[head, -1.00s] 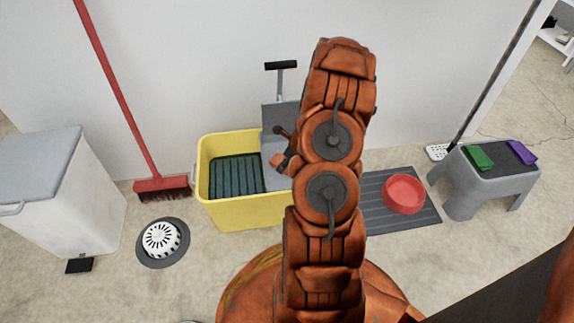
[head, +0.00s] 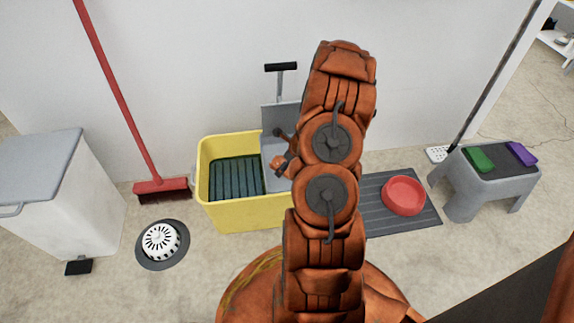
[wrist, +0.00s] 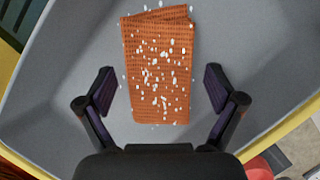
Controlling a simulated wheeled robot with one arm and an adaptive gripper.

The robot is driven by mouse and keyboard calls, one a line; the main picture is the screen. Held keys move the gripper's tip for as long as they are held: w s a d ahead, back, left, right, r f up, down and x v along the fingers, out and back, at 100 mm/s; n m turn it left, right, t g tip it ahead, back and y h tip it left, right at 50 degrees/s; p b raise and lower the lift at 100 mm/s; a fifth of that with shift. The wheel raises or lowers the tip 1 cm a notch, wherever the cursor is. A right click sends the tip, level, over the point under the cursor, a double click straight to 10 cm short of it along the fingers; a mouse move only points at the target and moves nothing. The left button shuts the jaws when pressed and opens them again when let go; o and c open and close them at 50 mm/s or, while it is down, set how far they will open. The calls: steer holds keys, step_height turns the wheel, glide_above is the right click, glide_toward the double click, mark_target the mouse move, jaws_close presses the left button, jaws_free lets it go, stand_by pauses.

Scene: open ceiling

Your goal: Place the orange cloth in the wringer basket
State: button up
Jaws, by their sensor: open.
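The orange cloth (wrist: 157,70) is a folded, waffle-textured rectangle with white specks. In the wrist view it appears inside the grey wringer basket (wrist: 75,75), over its smooth grey surface. My gripper (wrist: 160,90) is open above it, with one dark finger on either side and a visible gap between each finger and the cloth. In the head view the grey wringer basket (head: 272,148) sits at the right end of the yellow bucket (head: 245,212). My arm hides part of the basket there, and I cannot make out the cloth in that view.
A red broom (head: 160,187), a round drain (head: 162,241) and a white bin (head: 60,200) stand left of the bucket. To the right are a grey mat (head: 375,215) with a red bowl (head: 403,195), and a grey stool (head: 463,190) with green and purple items.

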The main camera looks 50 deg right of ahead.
steer(key=p+v, duration=0.6)
steer(key=v, duration=0.4)
steer(key=shift+r, duration=0.35)
steer(key=w+a+r+n+y, duration=0.1)
steer(key=w+a+r+n, duration=0.1)
steer(key=a+r+n, duration=0.5)
steer(key=w+a+r+n+y, duration=0.25)
steer(key=a+r, duration=0.25)
steer(key=a, duration=0.4)
steer(key=s+a+r+n+g, duration=0.1)
steer(key=s+a+r+n, duration=0.1)
steer(key=a+r+n, duration=0.35)
steer(key=s+a+r+n+g, duration=0.2)
steer(key=a+n, duration=0.1)
steer(key=a, duration=0.5)
steer(key=s+a+r+n+g, duration=0.3)
steer(key=s+a+r+n, duration=0.2)
steer(key=s+a+n, duration=0.4)
steer(key=s+d+r+n+g+h, duration=0.1)
steer(key=s+r+n+h, duration=0.1)
steer(key=s, duration=0.5)
steer(key=s+d+r+n+g+h, duration=0.1)
steer(key=s+n+h, duration=0.1)
steer(key=s+n, duration=0.3)
steer(key=s, duration=0.3)
steer(key=shift+d+r+n, duration=0.3)
steer(key=shift+d+r, duration=0.05)
